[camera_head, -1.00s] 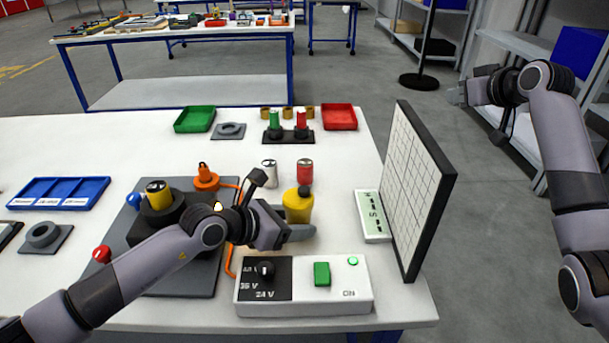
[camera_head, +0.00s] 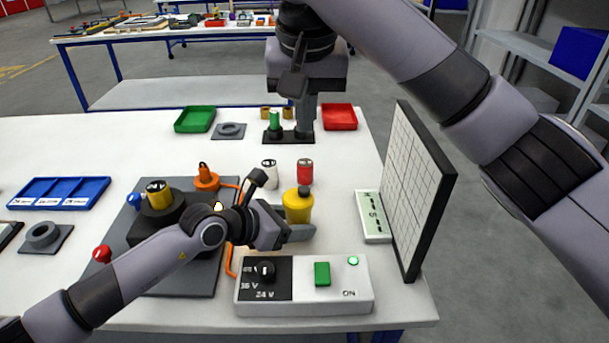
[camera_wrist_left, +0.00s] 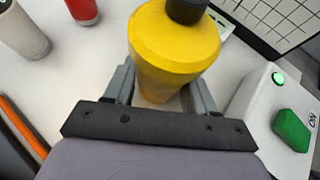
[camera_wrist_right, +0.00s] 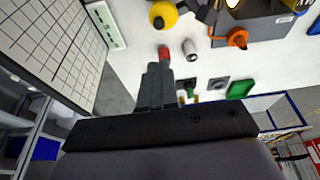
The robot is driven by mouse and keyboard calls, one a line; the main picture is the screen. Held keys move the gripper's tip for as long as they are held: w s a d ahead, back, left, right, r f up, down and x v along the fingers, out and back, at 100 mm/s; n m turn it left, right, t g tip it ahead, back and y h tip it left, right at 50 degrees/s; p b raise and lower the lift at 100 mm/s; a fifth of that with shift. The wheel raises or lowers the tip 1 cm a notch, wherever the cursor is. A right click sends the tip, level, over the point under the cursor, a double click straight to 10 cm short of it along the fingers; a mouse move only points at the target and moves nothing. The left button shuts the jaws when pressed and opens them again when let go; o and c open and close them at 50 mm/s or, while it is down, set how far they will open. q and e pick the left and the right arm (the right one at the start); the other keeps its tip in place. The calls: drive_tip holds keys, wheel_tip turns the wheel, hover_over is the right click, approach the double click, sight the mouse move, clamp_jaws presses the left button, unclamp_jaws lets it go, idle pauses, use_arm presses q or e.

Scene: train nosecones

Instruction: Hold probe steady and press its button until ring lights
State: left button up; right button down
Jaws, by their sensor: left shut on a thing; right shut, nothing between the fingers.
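The probe appears to be the yellow body (camera_head: 298,208) with a black button-like knob (camera_head: 305,190) on top. It stands upright near the table's front, and it also shows in the left wrist view (camera_wrist_left: 175,50). My left gripper (camera_head: 285,233) is shut around its lower part, with one finger on each side in the left wrist view (camera_wrist_left: 160,95). My right gripper (camera_head: 304,128) is shut and empty, pointing down over the back of the table, well behind the probe. In the right wrist view its fingertips (camera_wrist_right: 158,68) appear close to a red cylinder (camera_wrist_right: 163,52).
A control box (camera_head: 304,290) with a lit green lamp stands in front of the probe. A red cylinder (camera_head: 305,170) and a white one (camera_head: 269,172) stand behind it. A tall gridded panel (camera_head: 412,185) rises at right. A grey board (camera_head: 190,270) lies left.

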sight(305, 188)
idle(0.3)
drive_tip(key=x, duration=0.8)
drive_tip(key=s+x, duration=0.1)
drive_tip(key=x, duration=0.4)
drive_tip(key=shift+f, duration=0.65)
